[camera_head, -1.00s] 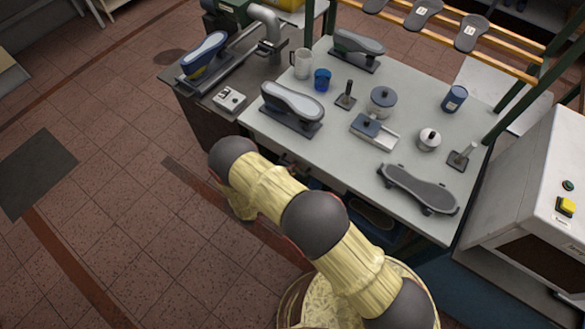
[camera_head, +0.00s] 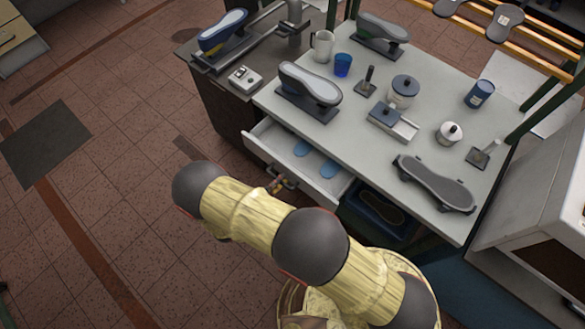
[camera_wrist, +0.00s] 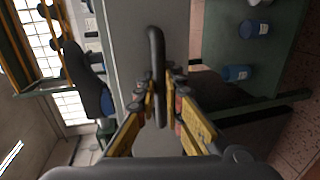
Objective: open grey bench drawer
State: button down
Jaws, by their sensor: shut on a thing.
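The grey bench drawer (camera_head: 321,184) is pulled out from under the grey bench top (camera_head: 350,110). Inside it lie blue flat pieces (camera_head: 302,148). My gripper (camera_head: 278,185) is at the drawer's front, partly hidden by my arm. In the wrist view my gripper (camera_wrist: 161,92) is shut on the dark bar handle (camera_wrist: 156,48), with a finger on either side. The drawer's grey front (camera_wrist: 128,30) lies behind the handle.
Shoe lasts on stands (camera_head: 309,85), a white mug (camera_head: 322,45), a blue cup (camera_head: 342,64) and lidded pots stand on the bench. A blue bin (camera_head: 378,212) sits under the bench, right of the drawer.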

jog(key=f+b+v, duration=0.3)
jog(key=v, duration=1.1)
jog(key=shift+s+a+b, duration=0.35)
jog(key=shift+s+b, duration=0.05)
jog(key=shift+s, duration=0.1)
jog(key=c, duration=1.9)
grip_release()
